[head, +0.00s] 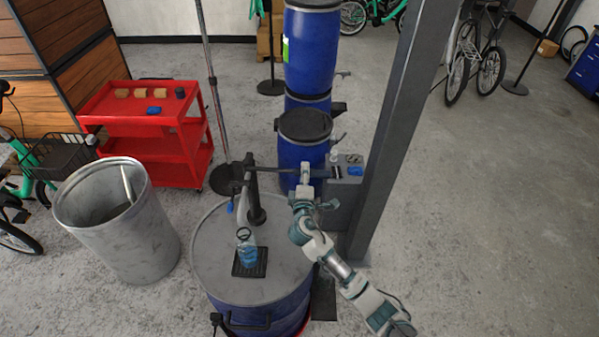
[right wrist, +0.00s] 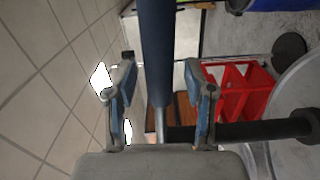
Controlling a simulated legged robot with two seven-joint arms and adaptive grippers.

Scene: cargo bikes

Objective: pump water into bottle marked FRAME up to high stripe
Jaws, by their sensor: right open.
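A clear bottle (head: 247,252) with blue water in its lower part stands on a black mat (head: 236,269) on the drum lid (head: 215,250). Its marking and stripes are too small to read. The dark hand pump (head: 254,190) rises behind it, and a pale hose hangs from the pump towards the bottle. The pump's lever (head: 275,169) reaches right to my right gripper (head: 304,170). In the right wrist view, the fingers are apart on both sides of a dark blue bar (right wrist: 157,50); contact is unclear. A black bar (right wrist: 255,131) crosses below the fingertips. My left gripper is not seen.
A grey metal bin (head: 105,225) stands left of the drum, with a red cart (head: 150,131) behind it. Stacked blue barrels (head: 309,50) stand behind the pump. A steel column (head: 393,130) rises close to my right arm.

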